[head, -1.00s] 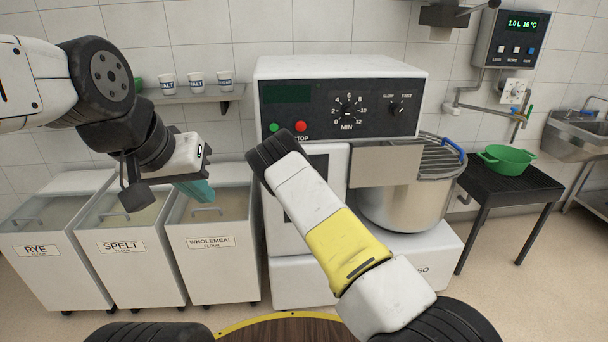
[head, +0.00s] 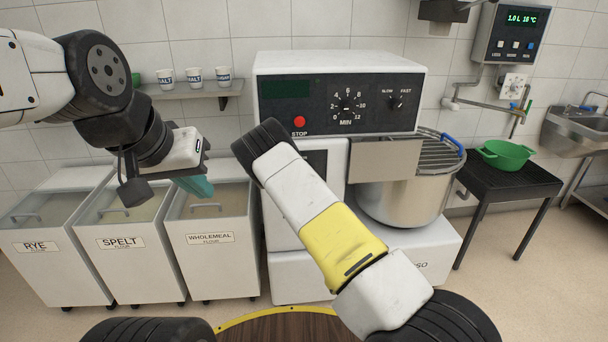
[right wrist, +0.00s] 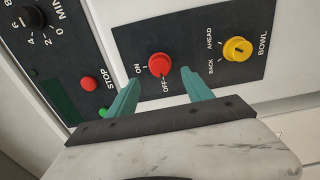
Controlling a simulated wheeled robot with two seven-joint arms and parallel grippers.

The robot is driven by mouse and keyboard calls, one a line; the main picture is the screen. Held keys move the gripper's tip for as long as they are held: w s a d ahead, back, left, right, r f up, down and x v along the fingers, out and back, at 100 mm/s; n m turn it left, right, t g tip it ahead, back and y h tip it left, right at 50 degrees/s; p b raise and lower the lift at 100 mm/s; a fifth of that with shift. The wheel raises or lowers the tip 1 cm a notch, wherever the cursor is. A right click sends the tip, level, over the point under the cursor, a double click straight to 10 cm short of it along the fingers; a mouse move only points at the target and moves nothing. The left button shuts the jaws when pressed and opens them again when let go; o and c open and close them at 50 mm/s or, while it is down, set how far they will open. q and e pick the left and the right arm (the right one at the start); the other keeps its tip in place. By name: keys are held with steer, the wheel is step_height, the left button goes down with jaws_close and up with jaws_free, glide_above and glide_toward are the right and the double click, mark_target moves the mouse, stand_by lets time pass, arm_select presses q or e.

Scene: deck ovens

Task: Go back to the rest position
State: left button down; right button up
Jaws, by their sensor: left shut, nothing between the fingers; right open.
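My left gripper (head: 196,187), with teal fingers, is shut and empty in the head view. It hangs in the air in front of the wholemeal flour bin. My right arm reaches toward the mixer (head: 341,64) from the lower right, and its gripper is hidden in the head view. In the right wrist view my right gripper (right wrist: 155,88) has its two teal fingers spread apart, with nothing held. A red on/off knob (right wrist: 160,65) on the mixer's black panel shows between the fingertips. I cannot tell whether they touch the panel. A yellow bowl knob (right wrist: 237,49) lies to the right.
Flour bins marked rye (head: 37,246), spelt (head: 121,243) and wholemeal (head: 210,238) stand at the left. A steel bowl (head: 410,200) sits on the mixer's right. A green colander (head: 505,156) rests on a black table (head: 500,185). A shelf (head: 190,91) holds small cups.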

steer(key=shift+s, duration=0.2)
steer(key=d+r+m+g+h, duration=0.2)
steer(key=d+r+m, duration=0.2)
steer(key=r+m, duration=0.1)
steer(key=s+d+r+m+g+y, duration=0.1)
steer(key=s+r+m+g, duration=0.2)
steer(key=s+r+m, duration=0.4)
steer(key=s+d+r+m+g+y, duration=0.1)
steer(key=s+r+m+g, duration=0.15)
steer(key=s+r, duration=0.45)
steer(key=s+r+m+g, duration=0.1)
steer(key=s+r, duration=0.2)
steer(key=s, duration=0.6)
steer(key=s+d+r+m+g, duration=0.1)
steer(key=s+r, duration=0.3)
steer(key=s, duration=0.6)
steer(key=s+r+m+g+y, duration=0.1)
steer(key=s+r+g, duration=0.1)
steer(key=s, duration=0.7)
steer(key=shift+s+d+r+m, duration=0.15)
steer(key=shift+s+r+m, duration=0.25)
steer(key=shift+r, duration=0.5)
